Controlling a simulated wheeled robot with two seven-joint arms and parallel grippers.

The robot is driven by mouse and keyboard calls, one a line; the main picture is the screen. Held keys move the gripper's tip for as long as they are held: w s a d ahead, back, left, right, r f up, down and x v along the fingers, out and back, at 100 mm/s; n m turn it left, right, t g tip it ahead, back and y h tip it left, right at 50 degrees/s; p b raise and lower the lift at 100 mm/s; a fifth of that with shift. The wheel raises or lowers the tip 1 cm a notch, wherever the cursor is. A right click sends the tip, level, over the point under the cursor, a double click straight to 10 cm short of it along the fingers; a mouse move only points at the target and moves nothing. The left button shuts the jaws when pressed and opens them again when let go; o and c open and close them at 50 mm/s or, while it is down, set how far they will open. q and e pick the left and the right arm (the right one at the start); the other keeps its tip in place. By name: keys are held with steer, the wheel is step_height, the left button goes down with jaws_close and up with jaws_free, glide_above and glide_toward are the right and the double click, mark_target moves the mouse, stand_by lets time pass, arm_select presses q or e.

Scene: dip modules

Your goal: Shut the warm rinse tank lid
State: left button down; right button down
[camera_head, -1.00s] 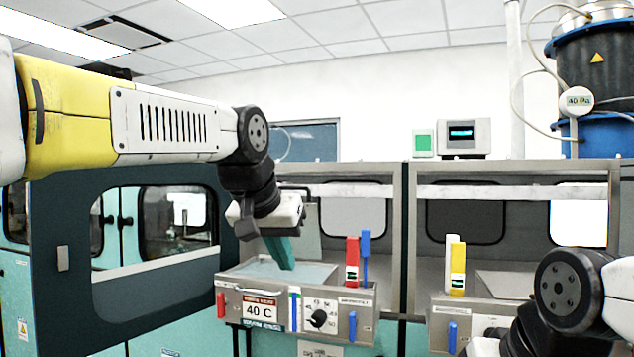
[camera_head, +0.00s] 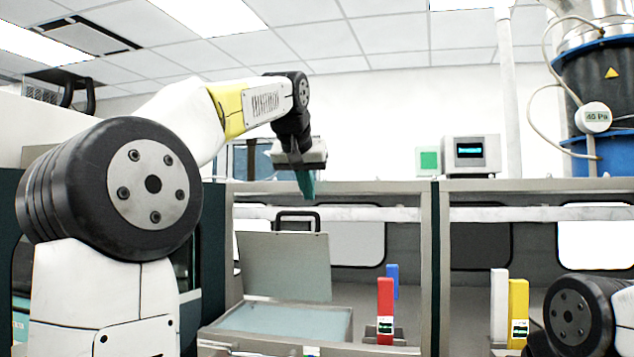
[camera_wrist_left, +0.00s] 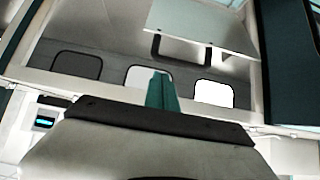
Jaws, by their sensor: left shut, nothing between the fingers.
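The warm rinse tank (camera_head: 270,319) is at the lower middle of the head view, an open metal basin with pale liquid inside. Its lid (camera_head: 285,262) is a grey panel standing raised at the tank's back edge, with a black handle (camera_head: 297,217) on top. The lid (camera_wrist_left: 200,25) and its handle also show at the top of the left wrist view. My left gripper (camera_head: 306,190), with teal fingers, is shut and empty, pointing down above and behind the lid handle in the picture, apart from it. My right arm is at the lower right; its gripper's fingers are out of view.
A red block (camera_head: 385,305) and a blue one (camera_head: 392,281) stand right of the tank. A yellow block (camera_head: 518,305) and a white one (camera_head: 499,300) stand further right. A metal cabinet frame (camera_head: 427,240) surrounds the bays, with a monitor (camera_head: 470,156) on top.

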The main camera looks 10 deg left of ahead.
arm_select(q)
steer(key=shift+x, duration=2.35)
steer(key=shift+s, duration=0.1)
